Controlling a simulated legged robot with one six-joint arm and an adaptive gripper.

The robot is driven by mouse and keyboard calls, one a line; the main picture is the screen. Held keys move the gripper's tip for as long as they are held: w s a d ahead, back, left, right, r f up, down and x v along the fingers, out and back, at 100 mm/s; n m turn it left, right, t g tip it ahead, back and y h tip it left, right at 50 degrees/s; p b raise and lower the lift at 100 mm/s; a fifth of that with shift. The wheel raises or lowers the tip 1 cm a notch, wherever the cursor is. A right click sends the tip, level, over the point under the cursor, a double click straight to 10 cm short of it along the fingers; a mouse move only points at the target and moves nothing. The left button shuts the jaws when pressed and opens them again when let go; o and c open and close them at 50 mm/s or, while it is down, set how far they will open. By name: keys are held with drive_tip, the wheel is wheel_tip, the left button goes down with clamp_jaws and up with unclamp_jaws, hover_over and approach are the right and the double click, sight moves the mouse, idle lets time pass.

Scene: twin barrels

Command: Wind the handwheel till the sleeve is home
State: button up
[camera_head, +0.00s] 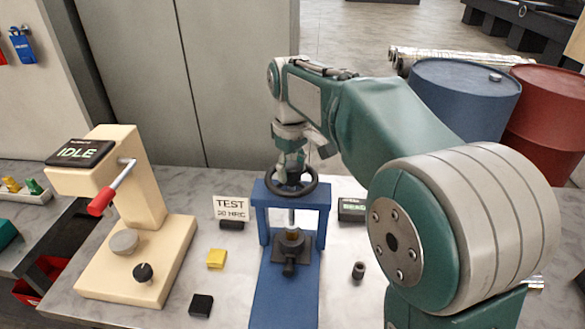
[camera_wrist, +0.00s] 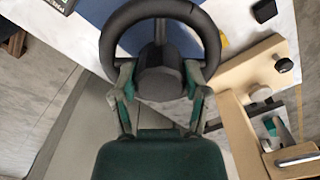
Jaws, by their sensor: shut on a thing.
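The black handwheel (camera_head: 291,181) sits on top of a blue press frame (camera_head: 325,197) on the bench. In the wrist view the handwheel (camera_wrist: 106,45) fills the top middle, with its dark hub between my fingers. My gripper (camera_head: 291,166) points down from above and is shut on the handwheel's hub; its two fingers (camera_wrist: 158,90) press the hub from both sides. Below the wheel a pale screw shaft runs down to a dark vise-like fixture (camera_head: 290,250) with a small brass-coloured piece at its top, perhaps the sleeve. The exact seating of that piece is too small to tell.
A cream tester (camera_head: 150,240) with a red-handled lever and an IDLE display stands left. A TEST sign (camera_head: 231,208), yellow block (camera_head: 217,259), black block (camera_head: 201,305) and dark small part (camera_head: 358,270) lie around the press. Blue (camera_head: 465,95) and red (camera_head: 550,115) barrels stand behind my arm.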

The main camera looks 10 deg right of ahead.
drive_tip(key=m, duration=0.4)
drive_tip(key=shift+w+r+m, duration=0.1)
drive_tip(key=shift+m, duration=0.2)
drive_tip(key=m, duration=0.3)
drive_tip(key=shift+m, duration=0.4)
drive_tip(key=m, duration=0.4)
drive_tip(key=shift+m, duration=2.1)
drive_tip(key=o, duration=1.1)
drive_tip(key=shift+a, duration=0.1)
drive_tip(key=shift+o, duration=0.2)
